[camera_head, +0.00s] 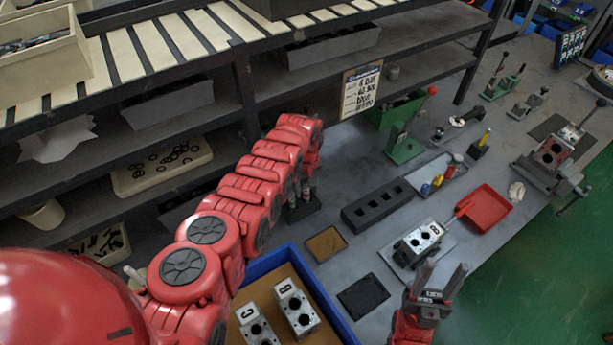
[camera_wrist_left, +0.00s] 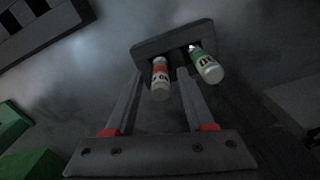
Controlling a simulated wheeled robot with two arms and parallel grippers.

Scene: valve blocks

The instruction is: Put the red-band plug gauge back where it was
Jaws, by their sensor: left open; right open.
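The red-band plug gauge (camera_wrist_left: 160,80) stands in a dark holder (camera_wrist_left: 146,50) in the left wrist view, beside the green-band plug gauge (camera_wrist_left: 206,66). My left gripper (camera_wrist_left: 159,73) is open, with one finger on each side of the red-band gauge; I see no clear contact. My right gripper (camera_head: 441,275) is open and empty at the front, near a valve block marked B (camera_head: 420,240).
A dark block with square holes (camera_head: 377,204) lies right of the holder. A shelf rises behind.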

